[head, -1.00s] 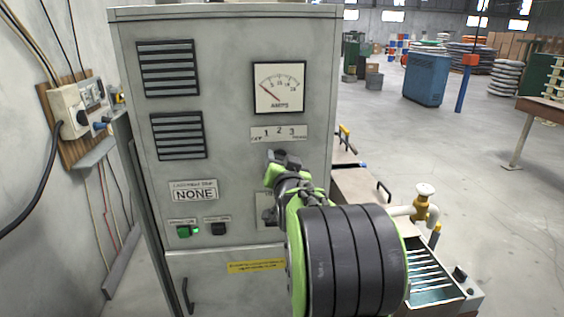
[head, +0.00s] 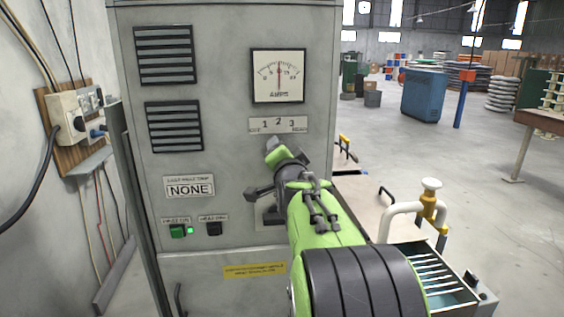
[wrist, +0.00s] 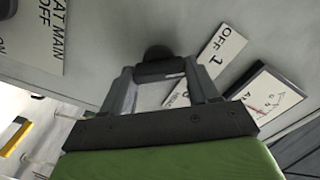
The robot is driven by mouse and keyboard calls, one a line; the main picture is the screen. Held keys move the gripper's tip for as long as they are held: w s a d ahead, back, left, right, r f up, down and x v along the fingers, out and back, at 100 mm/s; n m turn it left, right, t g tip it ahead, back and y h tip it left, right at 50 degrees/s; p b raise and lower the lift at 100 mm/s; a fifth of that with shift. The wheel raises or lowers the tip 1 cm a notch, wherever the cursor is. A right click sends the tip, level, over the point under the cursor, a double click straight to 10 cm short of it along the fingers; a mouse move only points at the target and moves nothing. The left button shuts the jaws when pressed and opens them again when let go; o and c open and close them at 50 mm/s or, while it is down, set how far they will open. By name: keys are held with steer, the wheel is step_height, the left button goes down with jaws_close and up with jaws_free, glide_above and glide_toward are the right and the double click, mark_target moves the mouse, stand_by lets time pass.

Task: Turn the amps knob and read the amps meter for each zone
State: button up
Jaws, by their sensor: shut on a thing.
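The amps meter (head: 278,76) is a white square dial on the upper right of the grey cabinet. Its needle stands near the middle of the scale, almost upright; it also shows tilted in the wrist view (wrist: 263,98). The label plate (head: 279,125) with 1, 2 and 3 sits below the meter. My gripper (head: 275,148) is at the panel just under this plate, shut on the dark amps knob (wrist: 156,57). The knob is mostly hidden by my gripper in the head view, so its pointer cannot be read.
A small sign (head: 189,187) reads NONE at the lower left of the cabinet.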

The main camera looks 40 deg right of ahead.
steer(key=shift+r, duration=0.15)
stand_by(0.4)
steer(key=o, duration=0.8)
steer(key=shift+c, duration=0.2)
steer(key=o, duration=0.3)
steer(key=shift+w+d, duration=0.1)
steer(key=b+v, duration=0.3)
steer(key=v, duration=1.2)
steer(key=shift+s+a, duration=0.25)
steer(key=shift+a, duration=0.1)
